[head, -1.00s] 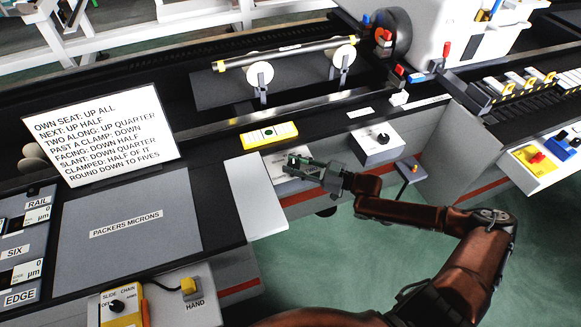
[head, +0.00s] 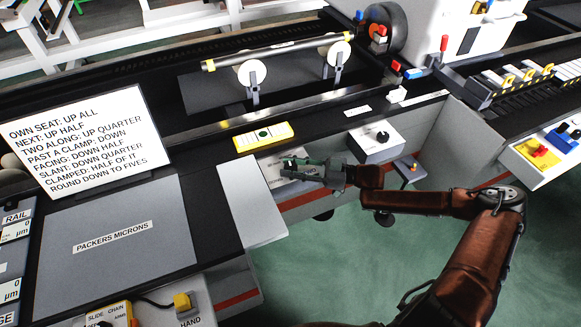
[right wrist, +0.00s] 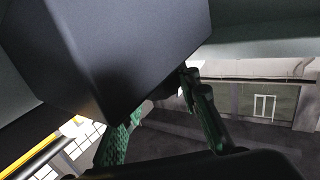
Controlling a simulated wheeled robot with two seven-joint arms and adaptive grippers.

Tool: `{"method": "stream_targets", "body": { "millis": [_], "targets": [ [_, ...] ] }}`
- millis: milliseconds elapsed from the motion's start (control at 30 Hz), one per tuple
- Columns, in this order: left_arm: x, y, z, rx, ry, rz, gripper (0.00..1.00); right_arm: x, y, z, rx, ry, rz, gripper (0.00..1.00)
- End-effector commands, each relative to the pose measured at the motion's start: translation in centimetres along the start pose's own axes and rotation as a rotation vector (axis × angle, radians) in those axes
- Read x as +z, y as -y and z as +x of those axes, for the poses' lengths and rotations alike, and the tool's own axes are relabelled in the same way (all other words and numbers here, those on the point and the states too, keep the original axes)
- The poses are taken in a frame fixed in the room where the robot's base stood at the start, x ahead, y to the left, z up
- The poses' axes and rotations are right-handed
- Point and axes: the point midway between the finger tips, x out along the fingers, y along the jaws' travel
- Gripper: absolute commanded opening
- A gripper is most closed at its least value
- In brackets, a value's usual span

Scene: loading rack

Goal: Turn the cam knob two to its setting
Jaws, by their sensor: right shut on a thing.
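In the right wrist view, the green fingers (right wrist: 160,125) stand on both sides of the lower end of a large dark block, and the gripped knob cannot be made out. A second pale box with a black knob (head: 383,137) stands to the right, clear of the gripper. I cannot read which box is number two. My left gripper is out of view.
A yellow unit with a green button (head: 263,136) sits just behind the gripped box. A white instruction board (head: 85,140) stands at the left. A pale plate (head: 252,203) lies left of the gripper. Open green floor (head: 350,260) lies in front of the bench.

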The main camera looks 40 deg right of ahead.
Motion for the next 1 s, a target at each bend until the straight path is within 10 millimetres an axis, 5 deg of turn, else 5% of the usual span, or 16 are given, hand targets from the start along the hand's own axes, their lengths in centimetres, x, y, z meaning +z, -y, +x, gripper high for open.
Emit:
{"method": "stream_targets", "body": {
  "millis": [233,267,500,1000],
  "targets": [
    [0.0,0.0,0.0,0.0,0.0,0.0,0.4,0.2,0.1,0.0,-0.001,0.002,0.002,0.06],
    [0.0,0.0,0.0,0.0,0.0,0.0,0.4,0.2,0.1,0.0,-0.001,0.002,0.002,0.31],
    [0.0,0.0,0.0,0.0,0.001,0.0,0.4,0.1,0.1,0.0,0.0,0.001,0.001,0.47],
    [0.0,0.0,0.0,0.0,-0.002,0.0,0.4,0.2,0.0,-1.7,0.002,0.005,0.0,0.48]
  ]
}}
